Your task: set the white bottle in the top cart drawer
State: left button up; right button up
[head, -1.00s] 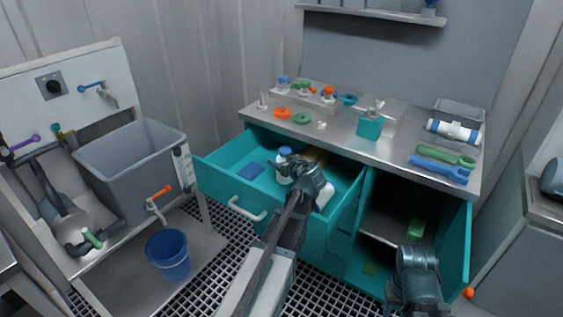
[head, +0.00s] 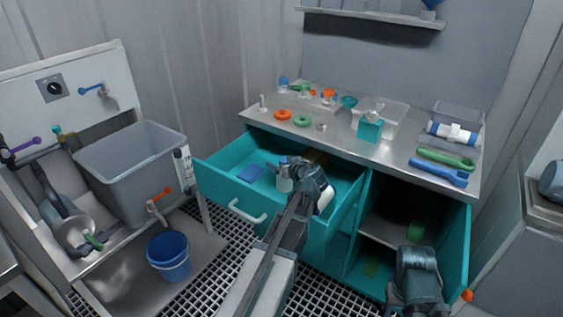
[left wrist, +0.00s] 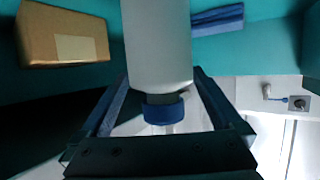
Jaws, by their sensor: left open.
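The white bottle (left wrist: 158,45) with a blue cap (left wrist: 164,112) is in the open teal top cart drawer (head: 222,170). In the left wrist view it lies between the two fingers of my left gripper; contact cannot be made out. In the head view the bottle (head: 284,184) is mostly hidden by that gripper. My left gripper (head: 290,168) is open, reaching down into the drawer around the bottle. My right gripper (head: 415,285) is low in front of the open cabinet, and its fingers cannot be made out.
A blue block (head: 250,173) lies in the drawer's left part, and a brown box (left wrist: 62,35) is also inside. A cabinet door (head: 456,245) stands open at right.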

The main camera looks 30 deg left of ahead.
pick_arm(q)
jog(key=p+v, duration=0.3)
jog(key=v, duration=0.8)
jog(key=shift+s+p, duration=0.2)
jog(key=shift+p, duration=0.2)
pick_arm(e)
notch_tip(320, 180, up, 4)
jog(key=shift+r, duration=0.25)
pick_arm(q)
jog(key=shift+d+r, duration=0.15)
jog(key=shift+r, duration=0.05)
pick_arm(e)
jog(key=shift+r, duration=0.1)
